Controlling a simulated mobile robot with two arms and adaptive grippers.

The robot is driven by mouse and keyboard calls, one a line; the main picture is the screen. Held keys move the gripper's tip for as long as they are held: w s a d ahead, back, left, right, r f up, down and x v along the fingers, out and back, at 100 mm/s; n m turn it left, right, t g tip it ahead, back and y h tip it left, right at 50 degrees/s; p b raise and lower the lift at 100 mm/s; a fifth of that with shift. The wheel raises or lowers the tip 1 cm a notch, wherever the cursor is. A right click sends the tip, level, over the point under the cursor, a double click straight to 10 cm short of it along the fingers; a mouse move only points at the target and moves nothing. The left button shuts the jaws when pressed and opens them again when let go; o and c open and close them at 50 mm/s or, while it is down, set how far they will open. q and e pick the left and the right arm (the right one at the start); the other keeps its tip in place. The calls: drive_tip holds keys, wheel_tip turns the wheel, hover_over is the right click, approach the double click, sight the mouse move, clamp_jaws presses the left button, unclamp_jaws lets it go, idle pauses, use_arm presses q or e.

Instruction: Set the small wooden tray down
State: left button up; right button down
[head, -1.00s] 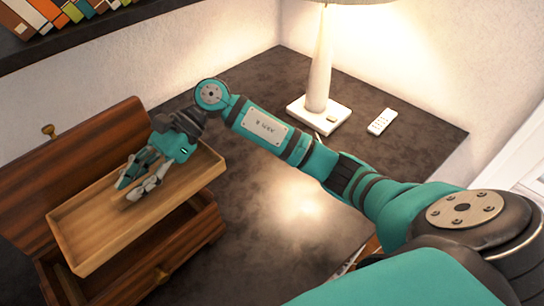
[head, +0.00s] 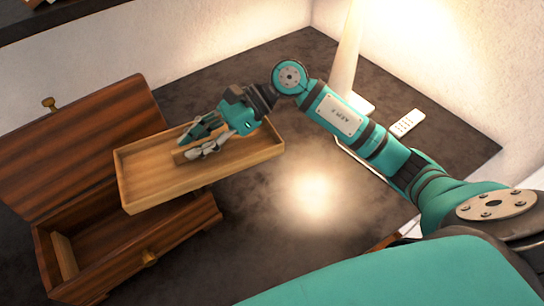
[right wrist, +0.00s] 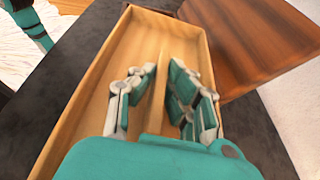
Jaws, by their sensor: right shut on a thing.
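The small wooden tray (head: 148,178) is light wood, shallow and oblong, with a divider along its middle. My right gripper (head: 188,147) is shut on that divider. In the right wrist view, my right gripper (right wrist: 163,72) has its fingers on both sides of the divider, and the tray (right wrist: 108,85) fills the middle. In the head view the tray overlaps the back right part of an open dark wooden box (head: 165,240) and extends over the dark tabletop (head: 250,210). It looks held up, but its exact height is unclear. My left gripper is not in view.
The box's lid (head: 85,140) stands open behind it, with a brass knob (head: 48,104). A lamp (head: 345,65) and a white remote (head: 407,122) are at the back right.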

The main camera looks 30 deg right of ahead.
sight(275, 143)
drive_tip(key=s+d+f+m+t, duration=0.1)
drive_tip(key=d+m+t, duration=0.1)
drive_tip(key=d, duration=0.2)
drive_tip(key=s+d+f+m+t+h, duration=0.1)
drive_tip(key=s+d+m+t, duration=0.1)
drive_tip(key=d, duration=0.3)
drive_tip(key=s+d+f+m+t+h, duration=0.1)
drive_tip(key=d+m+t, duration=0.2)
drive_tip(key=d, duration=0.2)
drive_tip(key=shift+s+d+t, duration=0.25)
drive_tip(key=shift+s+t, duration=0.05)
drive_tip(key=shift+t, duration=0.1)
drive_tip(key=shift+d+r, duration=0.1)
drive_tip(key=shift+r, duration=0.1)
drive_tip(key=shift+w, duration=0.1)
drive_tip(key=shift+f, duration=0.1)
